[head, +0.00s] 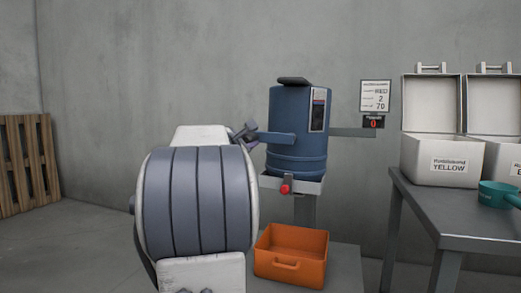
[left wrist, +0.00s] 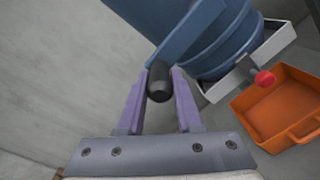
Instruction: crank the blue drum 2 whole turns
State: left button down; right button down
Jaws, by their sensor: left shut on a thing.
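The blue drum (head: 296,128) stands upright on a grey stand in the middle of the head view. Its blue crank arm (head: 275,138) reaches out to the left from the drum's front. In the left wrist view the crank ends in a black handle (left wrist: 160,82). My left gripper (left wrist: 158,88) is shut on this handle, with its purple fingers on both sides of it. In the head view my own arm hides most of the gripper. The small counter (head: 373,122) on the wall at right shows a red 0. My right gripper is not in view.
A red knob (head: 286,189) sticks out below the drum. An orange bin (head: 291,255) stands under it. A sign (head: 376,96) hangs above the counter. A grey table (head: 460,225) at right holds open white boxes (head: 440,159) and a teal scoop (head: 497,195). A wooden pallet (head: 27,160) leans at far left.

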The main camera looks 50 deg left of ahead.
pick_arm(q)
jog(key=shift+a+r, duration=0.15)
jog(key=shift+r, duration=0.15)
dwell(0.4)
jog(key=c, duration=0.6)
grip_release()
jog(key=shift+f, duration=0.1)
jog(key=shift+m, duration=0.3)
jog(key=v, duration=1)
jog(key=shift+s, duration=0.1)
